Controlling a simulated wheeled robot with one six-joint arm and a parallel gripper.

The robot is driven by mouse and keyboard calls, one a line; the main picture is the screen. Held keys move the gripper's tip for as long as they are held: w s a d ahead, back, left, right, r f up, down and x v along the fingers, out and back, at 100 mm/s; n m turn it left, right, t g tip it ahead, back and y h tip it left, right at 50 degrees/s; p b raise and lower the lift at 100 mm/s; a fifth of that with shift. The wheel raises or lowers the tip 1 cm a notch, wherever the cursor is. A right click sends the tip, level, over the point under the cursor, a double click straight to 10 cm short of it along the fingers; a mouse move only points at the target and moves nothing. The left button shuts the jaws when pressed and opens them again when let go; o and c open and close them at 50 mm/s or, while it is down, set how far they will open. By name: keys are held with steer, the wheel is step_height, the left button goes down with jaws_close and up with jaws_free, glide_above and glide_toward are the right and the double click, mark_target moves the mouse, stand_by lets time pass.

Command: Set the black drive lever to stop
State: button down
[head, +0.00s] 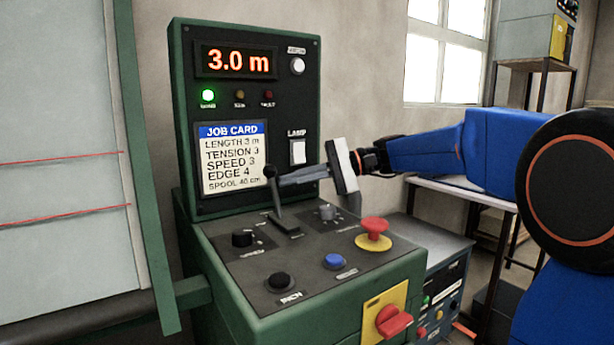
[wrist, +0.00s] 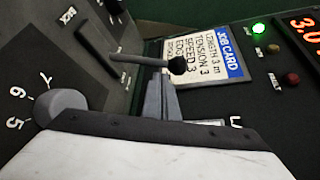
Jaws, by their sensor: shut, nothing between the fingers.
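The black drive lever (head: 275,200) stands up from a slot in the sloped top of the green control console, its round knob at the upper end. In the wrist view the lever (wrist: 140,59) lies across the picture, with its knob toward the job card. My gripper (head: 281,181) is shut and empty, its fingertips just right of the lever's upper part in the head view. In the wrist view my gripper's fingertips (wrist: 158,78) are close beside the shaft near the knob. I cannot tell whether they touch it.
Near the lever are a black knob (head: 243,239), a grey dial (head: 327,212), a red mushroom button (head: 374,227), a blue button (head: 335,261) and a black button (head: 279,281). The display (head: 237,61) reads 3.0 m; the green lamp (head: 208,96) is lit. The job card (head: 233,160) stands behind.

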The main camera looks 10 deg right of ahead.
steer(key=shift+x, duration=1.15)
steer(key=shift+s+d+r+n+t+y, duration=0.3)
steer(key=shift+s+n, duration=0.2)
steer(key=shift+s, duration=0.15)
steer(key=s, duration=0.2)
steer(key=s+d+n, duration=0.1)
steer(key=shift+d+r+y, duration=0.1)
steer(key=shift+r+y, duration=0.2)
steer(key=shift+r, duration=0.1)
steer(key=shift+d, duration=0.1)
